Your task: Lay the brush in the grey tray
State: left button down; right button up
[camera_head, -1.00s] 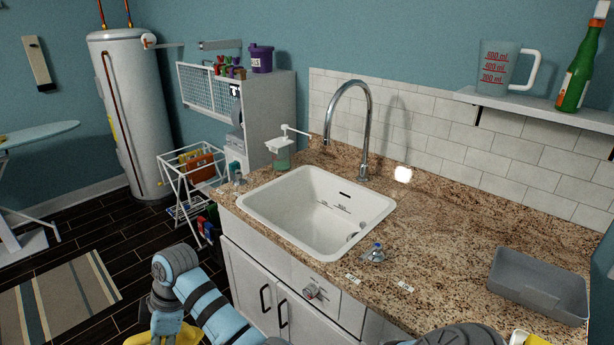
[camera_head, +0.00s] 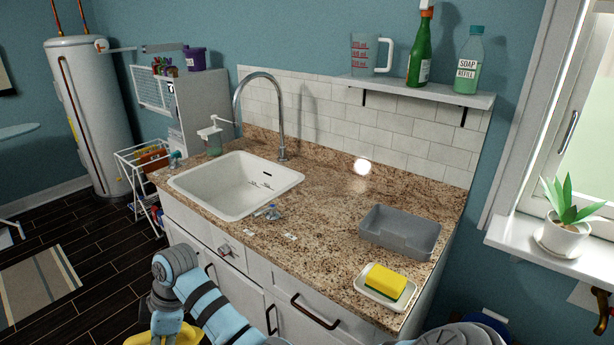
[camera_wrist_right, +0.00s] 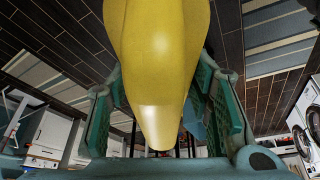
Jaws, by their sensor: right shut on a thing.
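The grey tray (camera_head: 402,248) sits on the right part of the granite counter, near its right end. It is open-topped and looks empty. In the right wrist view my right gripper (camera_wrist_right: 160,112) has its teal fingers on both sides of a smooth yellow thing (camera_wrist_right: 155,60), which I take to be the brush. It is large in that view and narrows to a rounded end. No bristles show. My left gripper is below the frame.
A yellow sponge on a white dish (camera_head: 384,288) lies just in front of the tray. A shelf (camera_head: 420,92) with bottles hangs behind. The counter between sink and tray is mostly clear.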

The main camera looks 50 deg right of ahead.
aim_at(408, 239)
jog(key=z, duration=1.8)
